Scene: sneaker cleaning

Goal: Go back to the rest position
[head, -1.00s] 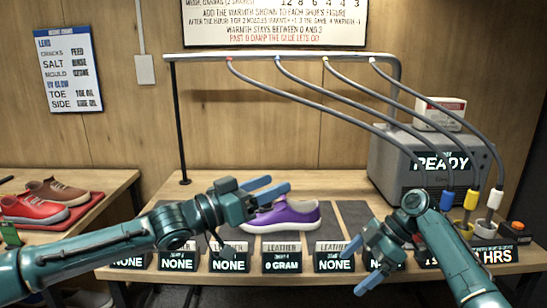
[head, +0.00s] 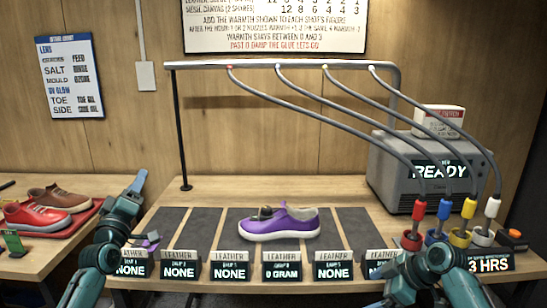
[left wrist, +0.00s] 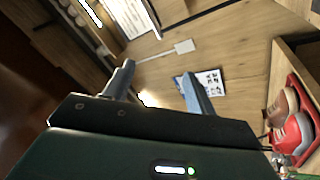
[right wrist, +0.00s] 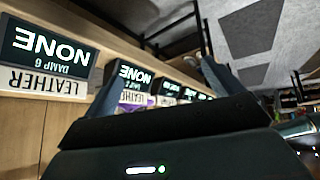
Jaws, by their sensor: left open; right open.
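My left gripper (head: 138,186) is raised at the left of the bench, with its fingers pointing up, apart from the shoes. The left wrist view shows its two fingers (left wrist: 158,90) spread, with nothing between them. My right arm is low at the front right of the bench in the head view, where I cannot make out its fingers clearly. The right wrist view shows the right gripper (right wrist: 160,88) open and empty, near the row of damp signs (right wrist: 45,52). A purple sneaker (head: 290,224) stands on a dark mat in the middle of the bench.
Several hoses run from an overhead rail (head: 290,65) to coloured nozzles in cups (head: 413,240) at the right. A grey machine (head: 400,180) reading READY stands behind them. Red and brown shoes (head: 38,216) sit on a side table. Signs (head: 282,271) line the front edge.

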